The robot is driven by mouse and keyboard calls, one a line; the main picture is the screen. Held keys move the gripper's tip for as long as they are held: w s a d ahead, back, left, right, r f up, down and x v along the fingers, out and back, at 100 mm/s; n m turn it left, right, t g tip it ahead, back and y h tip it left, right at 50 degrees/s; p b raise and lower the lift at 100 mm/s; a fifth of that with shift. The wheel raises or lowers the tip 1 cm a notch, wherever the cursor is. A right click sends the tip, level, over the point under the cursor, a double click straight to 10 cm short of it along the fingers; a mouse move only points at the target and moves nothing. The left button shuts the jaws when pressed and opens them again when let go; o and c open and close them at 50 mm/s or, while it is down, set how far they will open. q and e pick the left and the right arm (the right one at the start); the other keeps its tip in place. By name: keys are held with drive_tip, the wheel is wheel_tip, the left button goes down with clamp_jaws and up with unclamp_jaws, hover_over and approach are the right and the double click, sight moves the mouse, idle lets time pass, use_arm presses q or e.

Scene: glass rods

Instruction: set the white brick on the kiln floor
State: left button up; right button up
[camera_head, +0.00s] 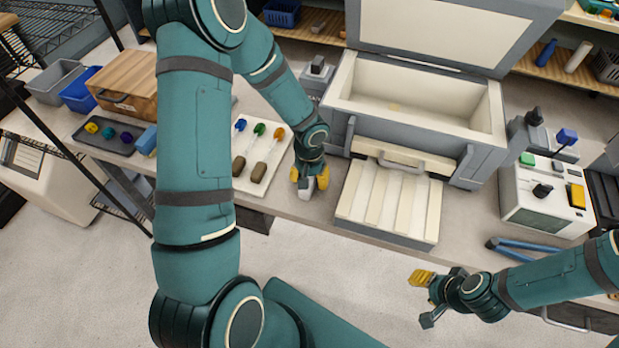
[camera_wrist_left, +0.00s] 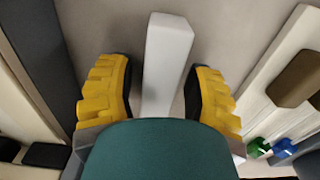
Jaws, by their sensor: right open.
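The white brick (camera_head: 306,192) stands out as a small pale block on the bench, left of the kiln. In the left wrist view the white brick (camera_wrist_left: 166,60) lies between the two yellow fingers. My left gripper (camera_head: 309,180) points down at it. Its fingers (camera_wrist_left: 157,95) are apart, with a visible gap on the brick's left side. My right gripper (camera_head: 427,298) is open and empty in front of the bench, at lower right. The kiln (camera_head: 484,112) has its lid raised, and its pale kiln floor (camera_head: 415,112) is partly visible, with a small yellowish patch on it.
A slatted pale panel (camera_head: 390,205) lies in front of the kiln. A white board (camera_head: 250,186) with coloured-end rods and brown blocks is left of my left gripper. A white device (camera_head: 535,205) and blue-handled tongs (camera_head: 525,248) are at right. My left arm hides part of the bench.

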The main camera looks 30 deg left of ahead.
use_arm(q)
drive_tip(key=shift+r, duration=0.1)
use_arm(e)
drive_tip(key=shift+r, duration=0.1)
use_arm(q)
drive_tip(key=shift+r+p, duration=0.3)
wheel_tip(320, 180, up, 10)
drive_tip(key=p, duration=0.1)
drive_tip(key=shift+r+p, duration=0.25)
drive_tip(key=shift+p, duration=0.05)
drive_tip(key=shift+o, duration=0.9)
drive_tip(key=shift+r, duration=0.3)
drive_tip(key=shift+o, duration=0.5)
drive_tip(key=shift+r, duration=0.15)
wheel_tip(320, 180, down, 7)
drive_tip(key=b, duration=0.8)
drive_tip(key=shift+r, duration=0.2)
drive_tip(key=shift+w+f+b, duration=0.1)
drive_tip(key=shift+f+b, duration=0.75)
drive_tip(key=shift+f, duration=1.6)
use_arm(e)
wheel_tip(320, 180, down, 8)
drive_tip(key=s, duration=0.1)
drive_tip(key=shift+a+r+g, duration=0.2)
drive_tip(key=shift+a+g, duration=0.1)
